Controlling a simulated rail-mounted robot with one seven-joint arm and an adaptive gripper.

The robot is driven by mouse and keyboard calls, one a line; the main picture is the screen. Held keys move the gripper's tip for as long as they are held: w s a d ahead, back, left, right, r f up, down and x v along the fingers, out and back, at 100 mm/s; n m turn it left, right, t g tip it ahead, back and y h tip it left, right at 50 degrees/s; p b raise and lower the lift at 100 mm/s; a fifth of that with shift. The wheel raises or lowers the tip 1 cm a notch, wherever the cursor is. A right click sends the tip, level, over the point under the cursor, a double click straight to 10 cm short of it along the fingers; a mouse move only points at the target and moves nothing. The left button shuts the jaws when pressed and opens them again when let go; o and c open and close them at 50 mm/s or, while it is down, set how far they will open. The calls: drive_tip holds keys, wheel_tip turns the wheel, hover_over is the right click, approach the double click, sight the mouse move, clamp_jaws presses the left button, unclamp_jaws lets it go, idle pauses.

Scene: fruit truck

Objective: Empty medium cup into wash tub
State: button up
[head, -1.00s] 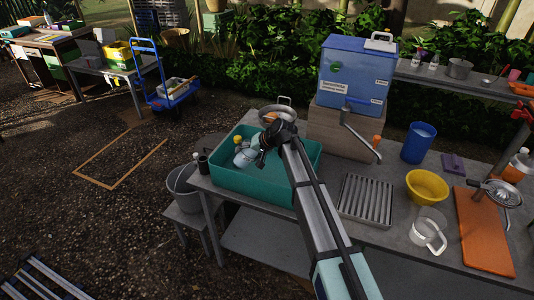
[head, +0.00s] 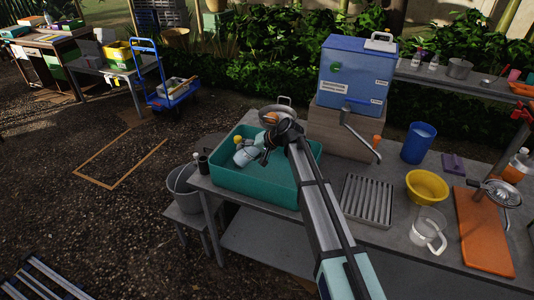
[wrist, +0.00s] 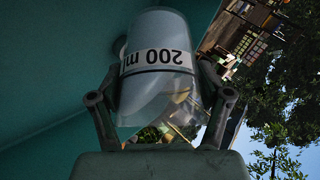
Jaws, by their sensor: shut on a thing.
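The medium cup (wrist: 158,88) is a clear cup with a white band marked "200 m…" in the wrist view. My gripper (wrist: 160,105) is shut on it, with one finger on each side. In the head view the cup (head: 244,156) is tilted over the left part of the teal wash tub (head: 258,189). My gripper (head: 268,150) is above the tub at the end of my arm. I cannot tell whether any liquid is left in the cup.
A metal pan (head: 284,106) is behind the tub. A blue dispenser (head: 352,75) stands on a block at its right. A yellow-capped bottle (head: 238,141) shows by the cup.

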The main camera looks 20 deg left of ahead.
drive_tip(key=shift+r+m+g+y, duration=0.3)
drive_tip(key=shift+r+g+y, duration=0.2)
drive_tip(key=shift+y, duration=0.2)
idle(0.6)
drive_tip(key=shift+w+d+r+m+g+y+p, duration=0.15)
drive_tip(key=shift+r+m+g+y+p, duration=0.2)
drive_tip(key=shift+y, duration=0.25)
drive_tip(key=shift+w+d+r+m+g+y+p, duration=0.1)
drive_tip(key=shift+r+m+g+y+p, duration=0.15)
drive_tip(key=shift+r+y, duration=0.25)
idle(1.5)
drive_tip(key=shift+w+d+r+m+g+y+b, duration=0.2)
drive_tip(key=shift+w+d+m+g+y+b, duration=0.15)
drive_tip(key=shift+w+d+y+b, duration=0.35)
idle(0.7)
drive_tip(key=shift+s+r+y+b, duration=0.1)
drive_tip(key=shift+r+y+b, duration=0.1)
drive_tip(key=shift+y+b, duration=0.45)
drive_tip(key=shift+r, duration=0.15)
drive_tip(key=shift+s+a+h+p, duration=0.35)
drive_tip(key=shift+h+p, duration=0.3)
drive_tip(key=shift+p, duration=0.35)
drive_tip(key=shift+s+a+f+n+h, duration=0.45)
drive_tip(key=shift+s+f+n+h, duration=0.1)
drive_tip(key=shift+f+h, duration=0.25)
drive_tip(key=shift+w+f+t, duration=0.15)
drive_tip(key=shift+f+t, duration=0.05)
drive_tip(key=shift+t, duration=0.35)
drive_tip(key=shift+h, duration=0.3)
